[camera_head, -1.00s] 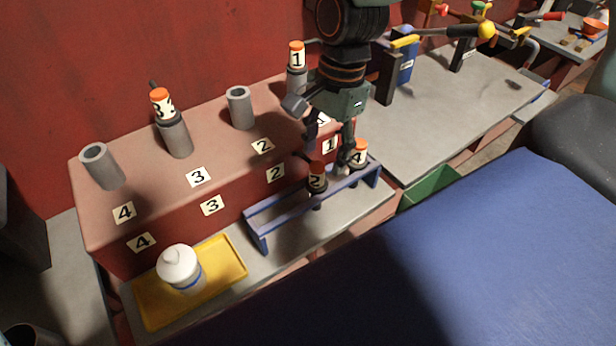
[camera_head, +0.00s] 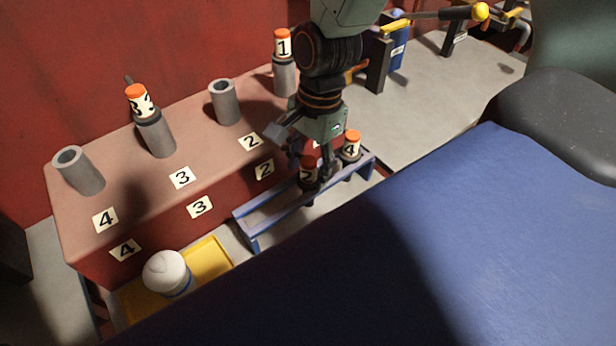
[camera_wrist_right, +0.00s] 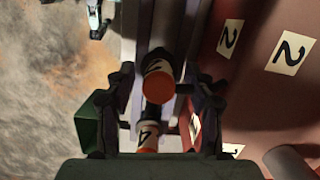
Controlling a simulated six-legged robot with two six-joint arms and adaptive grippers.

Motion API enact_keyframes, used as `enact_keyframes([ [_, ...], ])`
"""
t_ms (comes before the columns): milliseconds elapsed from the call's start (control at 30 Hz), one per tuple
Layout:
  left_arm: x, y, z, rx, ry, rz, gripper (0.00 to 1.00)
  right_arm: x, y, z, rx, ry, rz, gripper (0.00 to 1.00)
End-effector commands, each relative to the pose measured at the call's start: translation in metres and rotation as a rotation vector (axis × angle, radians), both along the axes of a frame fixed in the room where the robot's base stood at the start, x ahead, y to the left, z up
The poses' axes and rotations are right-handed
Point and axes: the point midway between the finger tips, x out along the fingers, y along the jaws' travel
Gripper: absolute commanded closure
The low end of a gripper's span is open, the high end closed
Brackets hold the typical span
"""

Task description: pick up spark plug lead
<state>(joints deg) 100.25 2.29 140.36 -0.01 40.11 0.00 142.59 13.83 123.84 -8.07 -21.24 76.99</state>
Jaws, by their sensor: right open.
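My right gripper (camera_head: 318,172) is open, pointing down at the spark plug lead marked 2 (camera_head: 307,170) in the blue rack (camera_head: 268,212). In the right wrist view, lead 2 (camera_wrist_right: 158,82) stands between the two spread fingers (camera_wrist_right: 160,105), with a gap on each side. The lead marked 4 (camera_head: 351,146) stands behind it in the rack and also shows in the wrist view (camera_wrist_right: 147,138). Lead 1 (camera_head: 283,48) and lead 3 (camera_head: 141,103) sit in tubes on the red engine block. My left gripper is not in view.
The red engine block (camera_head: 215,160) with empty tubes 2 (camera_head: 224,102) and 4 (camera_head: 79,170) lies left of the rack. A white bottle (camera_head: 167,273) stands on a yellow tray (camera_head: 211,261). A blue surface (camera_head: 460,230) fills the front right. The grey bench behind has free room.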

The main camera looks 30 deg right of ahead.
Motion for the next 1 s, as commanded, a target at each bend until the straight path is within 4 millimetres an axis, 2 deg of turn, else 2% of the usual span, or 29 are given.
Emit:
enact_keyframes([
  [267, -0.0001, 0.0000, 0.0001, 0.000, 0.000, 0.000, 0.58, 0.0027, 0.0000, -0.0011, -0.001, -0.001, 0.002, 0.47],
  [867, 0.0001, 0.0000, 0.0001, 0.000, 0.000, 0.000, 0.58, 0.0026, 0.0000, -0.0010, -0.001, -0.001, 0.001, 0.98],
  [1000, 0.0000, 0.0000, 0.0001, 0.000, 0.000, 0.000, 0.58, 0.0028, 0.0000, -0.0009, -0.001, -0.001, 0.001, 1.00],
])
